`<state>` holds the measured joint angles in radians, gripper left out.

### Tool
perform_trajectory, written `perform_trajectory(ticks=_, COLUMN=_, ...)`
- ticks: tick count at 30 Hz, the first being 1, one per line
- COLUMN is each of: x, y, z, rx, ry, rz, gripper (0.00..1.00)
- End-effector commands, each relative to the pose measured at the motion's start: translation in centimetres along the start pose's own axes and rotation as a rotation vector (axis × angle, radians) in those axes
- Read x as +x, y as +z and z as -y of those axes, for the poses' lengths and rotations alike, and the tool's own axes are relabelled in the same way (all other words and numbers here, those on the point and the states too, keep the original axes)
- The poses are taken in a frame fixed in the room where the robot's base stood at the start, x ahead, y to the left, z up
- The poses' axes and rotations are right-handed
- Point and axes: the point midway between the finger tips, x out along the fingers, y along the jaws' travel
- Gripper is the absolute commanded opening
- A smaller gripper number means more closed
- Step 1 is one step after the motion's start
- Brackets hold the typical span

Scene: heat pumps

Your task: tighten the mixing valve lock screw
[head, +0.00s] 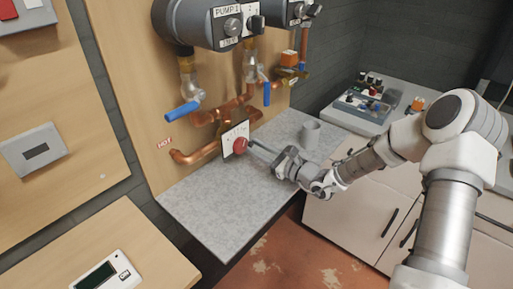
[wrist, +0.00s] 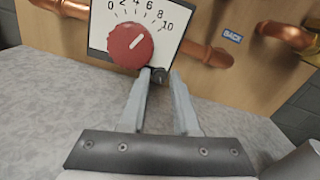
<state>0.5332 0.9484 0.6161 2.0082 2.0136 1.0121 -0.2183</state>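The mixing valve has a white dial plate (wrist: 100,32) marked 0 to 10 and a red knob (wrist: 131,43) with a white pointer line. In the head view the red knob (head: 240,146) is at the end of the copper pipework. The small dark lock screw (wrist: 158,75) is at the plate's lower right, below and right of the knob. My gripper (wrist: 161,76) is open, its two fingertips on either side of the screw. A gap seems to show at the right finger; contact at the left cannot be told. In the head view my gripper (head: 252,146) reaches the plate and the screw is hidden.
Copper pipes (head: 196,153) run beside the valve, with blue-handled valves (head: 182,112) and grey pumps (head: 208,22) above. The front of the worktop is clear.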

Motion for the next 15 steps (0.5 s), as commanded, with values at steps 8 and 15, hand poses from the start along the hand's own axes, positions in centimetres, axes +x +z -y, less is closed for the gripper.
perform_trajectory(ticks=8, x=0.00, y=0.00, z=0.01, rx=0.000, ry=0.000, rz=0.000, gripper=0.53)
perform_trajectory(ticks=15, x=-0.76, y=0.00, z=0.10, rx=-0.001, ry=-0.002, rz=-0.002, gripper=0.53)
